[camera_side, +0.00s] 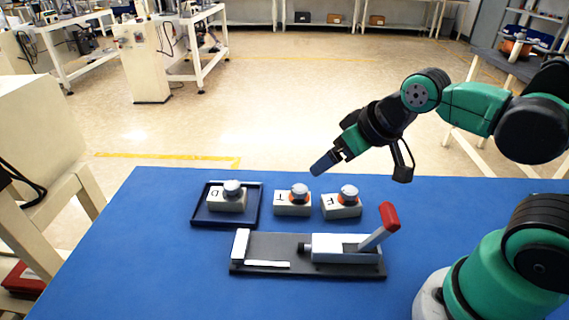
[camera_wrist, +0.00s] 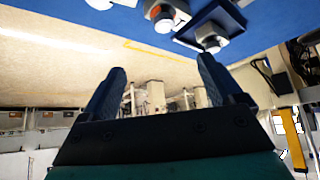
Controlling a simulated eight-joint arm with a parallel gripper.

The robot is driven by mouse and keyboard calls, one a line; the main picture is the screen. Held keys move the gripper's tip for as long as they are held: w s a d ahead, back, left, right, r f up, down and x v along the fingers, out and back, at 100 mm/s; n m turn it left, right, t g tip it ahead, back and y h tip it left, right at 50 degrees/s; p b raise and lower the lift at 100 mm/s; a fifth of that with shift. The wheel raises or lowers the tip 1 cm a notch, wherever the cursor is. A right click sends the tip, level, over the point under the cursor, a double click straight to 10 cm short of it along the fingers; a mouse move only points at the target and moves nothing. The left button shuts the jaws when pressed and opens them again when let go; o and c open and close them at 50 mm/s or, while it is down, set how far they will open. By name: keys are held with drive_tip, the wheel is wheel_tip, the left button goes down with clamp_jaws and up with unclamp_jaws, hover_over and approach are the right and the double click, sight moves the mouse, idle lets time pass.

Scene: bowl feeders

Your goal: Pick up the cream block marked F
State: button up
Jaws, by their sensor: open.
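The cream block marked F (camera_side: 341,211) stands on the blue table, the rightmost of three similar blocks in the side view. It has a grey round knob on top with an orange ring at its base. My gripper (camera_side: 324,163) is above and slightly behind the F block, apart from it, with the fingers tilted down to the left. In the wrist view my gripper (camera_wrist: 162,66) shows two dark blue fingers spread apart with nothing between them. A pale block at that view's top edge is cut off, and its mark cannot be read.
A block marked T (camera_side: 292,209) stands close left of F. A block marked D (camera_side: 227,204) sits in a dark tray (camera_side: 196,218). In front is a dark base (camera_side: 308,270) carrying a clamp with a red handle (camera_side: 389,216). The table's left front is clear.

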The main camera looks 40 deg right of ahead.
sight(343, 191)
idle(0.3)
drive_tip(key=shift+o, duration=0.5)
drive_tip(key=d+f+m+g, duration=0.1)
drive_tip(key=f+m+g, duration=0.1)
drive_tip(key=m, duration=0.5)
drive_tip(key=d+f+m+g, duration=0.2)
drive_tip(key=m, duration=0.5)
drive_tip(key=w+d+f+m+g, duration=0.1)
drive_tip(key=f+m+g, duration=0.1)
drive_tip(key=m, duration=0.6)
drive_tip(key=shift+w+d+f+g, duration=0.1)
drive_tip(key=shift+d+f+g, duration=0.1)
drive_tip(key=shift+g, duration=0.1)
drive_tip(key=m, duration=0.1)
drive_tip(key=f+m, duration=0.1)
drive_tip(key=shift+d+m+g, duration=0.2)
drive_tip(key=shift+m+g, duration=0.1)
drive_tip(key=shift+f, duration=2.75)
